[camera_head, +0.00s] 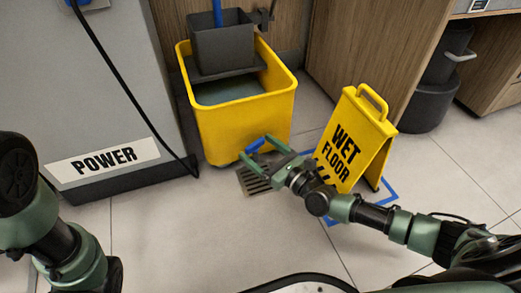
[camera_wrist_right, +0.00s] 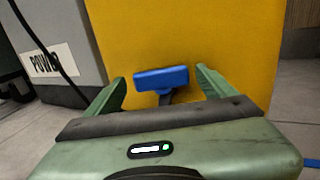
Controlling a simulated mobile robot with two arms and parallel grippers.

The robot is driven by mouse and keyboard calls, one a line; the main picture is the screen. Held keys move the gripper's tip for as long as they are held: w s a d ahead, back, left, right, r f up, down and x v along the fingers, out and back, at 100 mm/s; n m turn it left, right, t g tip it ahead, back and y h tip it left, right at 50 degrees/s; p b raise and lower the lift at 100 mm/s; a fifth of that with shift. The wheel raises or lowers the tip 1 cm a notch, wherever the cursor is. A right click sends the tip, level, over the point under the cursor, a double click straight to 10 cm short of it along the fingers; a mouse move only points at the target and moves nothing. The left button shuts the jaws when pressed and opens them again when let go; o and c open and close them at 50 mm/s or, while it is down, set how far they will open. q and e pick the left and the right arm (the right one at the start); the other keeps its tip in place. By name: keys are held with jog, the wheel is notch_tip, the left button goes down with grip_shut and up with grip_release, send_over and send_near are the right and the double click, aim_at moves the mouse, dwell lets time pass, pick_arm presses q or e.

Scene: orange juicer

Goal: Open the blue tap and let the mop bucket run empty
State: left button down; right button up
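The yellow mop bucket (camera_head: 240,120) stands on the floor with grey-green water (camera_head: 228,90) and a dark wringer (camera_head: 222,48) in it. The blue tap (camera_wrist_right: 162,78) is low on its front wall; in the head view its handle (camera_head: 255,145) shows just past my gripper. My right gripper (camera_head: 258,153) is at the tap. In the right wrist view its fingers (camera_wrist_right: 161,88) are apart, one on each side of the blue handle, with gaps visible. A floor drain grate (camera_head: 254,181) lies below the tap. My left arm shows at lower left; its gripper is out of frame.
A yellow wet floor sign (camera_head: 352,140) stands right of the bucket, close to my right arm, inside a blue floor outline (camera_head: 388,186). A grey cabinet marked POWER (camera_head: 104,160) with a black cable stands left. A dark bin (camera_head: 437,95) is at the right.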

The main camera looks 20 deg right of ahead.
jog(key=p+v, duration=0.3)
jog(key=v, duration=0.4)
jog(key=shift+s+d, duration=0.2)
jog(key=shift+s, duration=0.15)
jog(key=shift+c, duration=0.4)
